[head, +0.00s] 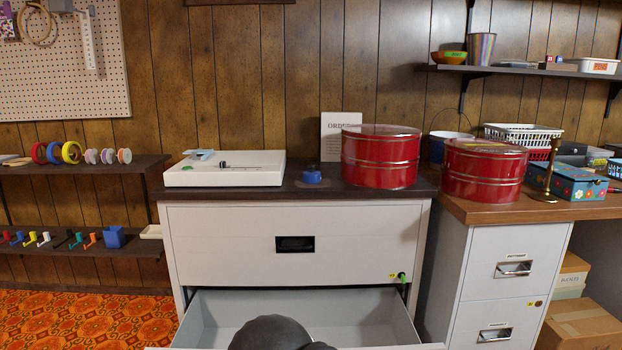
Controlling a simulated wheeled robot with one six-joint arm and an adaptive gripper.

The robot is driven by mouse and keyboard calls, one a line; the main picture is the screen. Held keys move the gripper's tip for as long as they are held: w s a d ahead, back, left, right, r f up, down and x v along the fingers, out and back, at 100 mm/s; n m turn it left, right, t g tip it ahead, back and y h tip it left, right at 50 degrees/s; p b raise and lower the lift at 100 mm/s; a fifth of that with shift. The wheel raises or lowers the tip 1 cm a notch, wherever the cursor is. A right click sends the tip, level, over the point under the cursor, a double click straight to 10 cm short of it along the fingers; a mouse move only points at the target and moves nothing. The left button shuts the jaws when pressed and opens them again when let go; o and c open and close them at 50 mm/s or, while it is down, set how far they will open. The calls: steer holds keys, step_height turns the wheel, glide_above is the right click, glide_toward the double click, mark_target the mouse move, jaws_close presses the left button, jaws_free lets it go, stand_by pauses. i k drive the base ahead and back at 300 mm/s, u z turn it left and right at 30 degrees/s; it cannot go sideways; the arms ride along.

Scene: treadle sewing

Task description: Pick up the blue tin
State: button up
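A small round blue tin-like object (312,176) sits on the dark top of the grey cabinet (240,230), between a white box and a red tin. A flat blue box with painted flowers (572,186) lies on the wooden desk top at the far right; I cannot tell which of the two is the blue tin. A dark grey rounded part of my own arm shows at the bottom centre, in front of the open drawer. My gripper's fingers are not visible.
The cabinet's lower drawer (215,318) is pulled open. A large red tin (380,160) stands right of the small blue object, another (484,172) on the desk. A white box (222,172) lies left. A card (336,134) stands behind. A brass stand (548,178) is beside the flowered box.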

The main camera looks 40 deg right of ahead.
mark_target(308, 179)
steer(key=u, duration=2.2)
steer(key=k, duration=1.05)
steer(key=z, duration=1.95)
steer(key=i, duration=0.5)
steer(key=u, duration=0.15)
